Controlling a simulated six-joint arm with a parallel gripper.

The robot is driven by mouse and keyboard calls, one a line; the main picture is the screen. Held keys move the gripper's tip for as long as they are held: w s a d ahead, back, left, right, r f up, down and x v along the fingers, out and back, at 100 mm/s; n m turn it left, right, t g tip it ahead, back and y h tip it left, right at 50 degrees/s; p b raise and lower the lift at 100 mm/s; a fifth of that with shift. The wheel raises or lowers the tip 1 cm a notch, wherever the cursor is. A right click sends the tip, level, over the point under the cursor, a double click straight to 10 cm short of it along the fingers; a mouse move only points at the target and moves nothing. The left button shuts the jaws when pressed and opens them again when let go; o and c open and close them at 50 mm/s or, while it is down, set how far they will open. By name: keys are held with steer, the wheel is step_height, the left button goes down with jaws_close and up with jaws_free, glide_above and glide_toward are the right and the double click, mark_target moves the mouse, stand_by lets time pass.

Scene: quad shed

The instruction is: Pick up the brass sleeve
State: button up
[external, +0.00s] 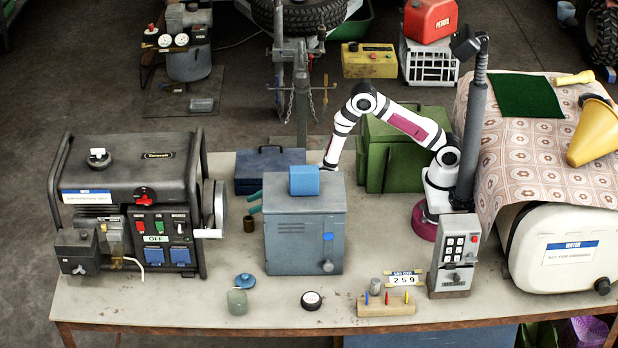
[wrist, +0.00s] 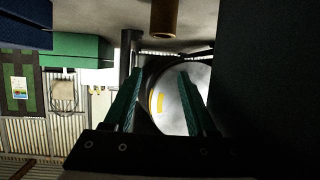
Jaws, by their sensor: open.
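The brass sleeve (external: 249,224) is a small, dark brass cylinder standing upright on the bench, between the generator and the grey-blue cabinet. In the wrist view the brass sleeve (wrist: 165,18) shows at the top edge, partly cut off, outside the space between the fingers. My gripper (external: 252,202) points left, its green fingertips showing past the cabinet's left side, just above the sleeve in the picture. The cabinet hides the rest of the gripper. In the wrist view my gripper (wrist: 160,85) has its fingers apart with nothing between them.
The grey-blue cabinet (external: 305,235) stands close beside my gripper. The generator (external: 125,170), with a round metal wheel (external: 215,208), stands to the left. A blue toolbox (external: 268,165) lies behind. A jar (external: 237,302) and a blue lid (external: 245,281) sit near the front.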

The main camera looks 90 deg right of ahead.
mark_target(250, 217)
step_height(250, 217, down, 5)
steer(key=shift+s, duration=0.1)
steer(key=x, duration=0.2)
steer(key=shift+w+f, duration=0.35)
steer(key=shift+w, duration=0.15)
jaws_close()
